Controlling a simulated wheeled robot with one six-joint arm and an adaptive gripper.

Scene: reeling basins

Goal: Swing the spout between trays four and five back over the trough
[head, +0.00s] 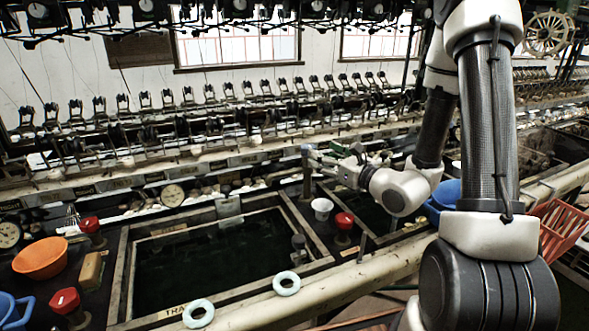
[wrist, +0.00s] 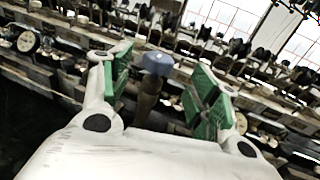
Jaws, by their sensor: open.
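An upright post with a blue-grey cap (head: 306,170) stands at the back right corner of a dark water tray (head: 210,262). It may be the spout's post; I cannot make out a spout arm. In the wrist view the capped post (wrist: 156,66) stands between my open fingers with visible room on both sides. My gripper (head: 318,161) is beside the post in the head view, and its green finger pads (wrist: 163,92) hold nothing. The tray's front rim bears partly readable lettering; its number is not legible. Which part is the trough, I cannot tell.
Red-topped knobs (head: 344,221), a white cup (head: 322,208) and a short grey post (head: 299,243) stand near the tray. Pale rings (head: 286,283) lie on the front rail. An orange bowl (head: 40,258) is at left. Reeling machinery (head: 180,125) runs along the back.

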